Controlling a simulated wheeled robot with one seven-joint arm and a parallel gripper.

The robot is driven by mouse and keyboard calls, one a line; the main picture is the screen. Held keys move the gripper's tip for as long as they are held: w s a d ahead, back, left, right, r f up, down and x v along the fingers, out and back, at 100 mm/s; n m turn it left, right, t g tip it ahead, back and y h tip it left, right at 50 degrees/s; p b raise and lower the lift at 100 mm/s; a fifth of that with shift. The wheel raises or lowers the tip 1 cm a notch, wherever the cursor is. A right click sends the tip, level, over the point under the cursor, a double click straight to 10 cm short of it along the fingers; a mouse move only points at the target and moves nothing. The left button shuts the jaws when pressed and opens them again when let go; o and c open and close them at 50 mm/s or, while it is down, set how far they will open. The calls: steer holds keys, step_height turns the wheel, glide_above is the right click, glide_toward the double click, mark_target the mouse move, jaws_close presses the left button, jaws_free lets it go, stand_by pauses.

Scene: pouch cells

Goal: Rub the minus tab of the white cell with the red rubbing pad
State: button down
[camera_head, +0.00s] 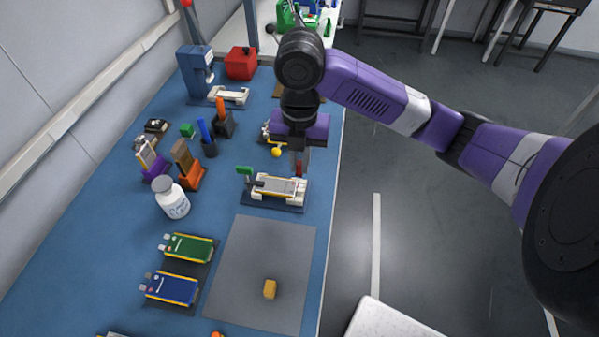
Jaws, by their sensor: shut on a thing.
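The pad is at the right end of a pale cell (276,186), which looks like the white cell, lying flat in a white fixture on a dark base (258,202). I cannot tell whether the pad touches the cell or is just above it. The cell's tabs and their marks are too small to read, and the pad and gripper partly cover that end. A green piece (244,171) stands at the fixture's left end.
A white bottle (172,200), holders and a blue press (192,70) stand to the left and back.

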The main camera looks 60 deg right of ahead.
mark_target(299, 195)
step_height(299, 195, down, 6)
steer(key=b, duration=0.5)
steer(key=shift+f+b, duration=0.6)
steer(key=shift+b, duration=0.15)
stand_by(1.0)
steer(key=shift+s+a+r, duration=0.15)
steer(key=shift+s+a, duration=0.15)
steer(key=shift+a, duration=0.4)
steer(key=shift+w+d, duration=0.25)
steer(key=shift+d, duration=0.45)
steer(key=shift+s+a, duration=0.3)
steer(key=shift+a, duration=0.45)
stand_by(0.4)
steer(key=shift+d, duration=0.1)
